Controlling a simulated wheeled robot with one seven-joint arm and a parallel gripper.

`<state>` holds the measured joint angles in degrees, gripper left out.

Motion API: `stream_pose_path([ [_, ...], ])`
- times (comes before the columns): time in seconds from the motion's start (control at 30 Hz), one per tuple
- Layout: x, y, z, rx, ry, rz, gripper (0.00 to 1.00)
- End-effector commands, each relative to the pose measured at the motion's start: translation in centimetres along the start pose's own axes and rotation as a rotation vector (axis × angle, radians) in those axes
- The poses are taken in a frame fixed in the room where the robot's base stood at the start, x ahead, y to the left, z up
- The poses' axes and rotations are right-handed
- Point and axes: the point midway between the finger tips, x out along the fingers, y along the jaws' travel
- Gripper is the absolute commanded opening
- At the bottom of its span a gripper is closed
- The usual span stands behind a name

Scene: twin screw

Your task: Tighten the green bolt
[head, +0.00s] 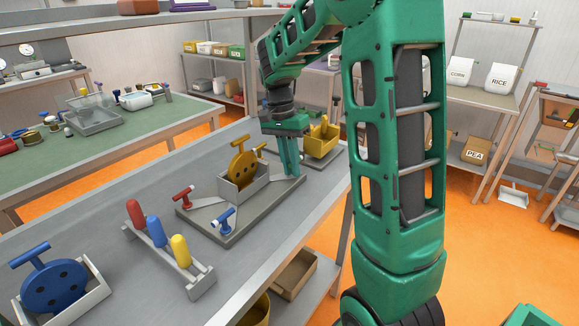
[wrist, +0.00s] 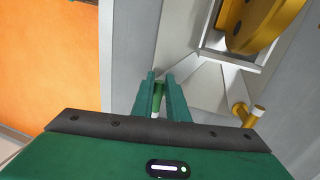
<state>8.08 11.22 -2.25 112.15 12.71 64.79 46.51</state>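The grey base plate (head: 235,225) on the table carries a yellow wheel (head: 243,165) in a grey holder (head: 258,187). A red bolt (head: 183,195), a blue bolt (head: 224,220) and a yellow bolt (head: 260,149) stand around it. My gripper (head: 291,168) points down at the plate's right corner, its two fingers close together. In the wrist view, the green bolt (wrist: 157,98) shows between the fingers of my gripper (wrist: 160,78). I cannot tell whether the fingers press on it. In the head view the green bolt is hidden by the gripper.
A rack with red, blue and yellow handles (head: 154,231) and a blue wheel (head: 54,287) stand on the table left of the plate. A second yellow piece (head: 321,137) stands behind my gripper. The table's edge drops to the orange floor (wrist: 50,60) close beside the fingers.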

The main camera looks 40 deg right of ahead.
Motion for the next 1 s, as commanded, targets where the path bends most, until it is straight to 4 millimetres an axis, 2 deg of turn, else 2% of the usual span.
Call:
stream_pose_path([
  [0.03, -0.1, -0.3, 0.2, -0.008, 0.002, -0.004, 0.25],
  [0.07, -0.1, -0.2, 0.1, -0.007, 0.002, -0.004, 0.29],
  [0.33, 0.0, 0.0, 0.1, -0.001, 0.000, 0.000, 0.29],
  [0.47, -0.7, 0.0, 0.0, 0.000, 0.001, 0.000, 0.29],
  [1.0, -9.4, -0.3, 0.0, -0.004, 0.002, -0.001, 0.29],
])
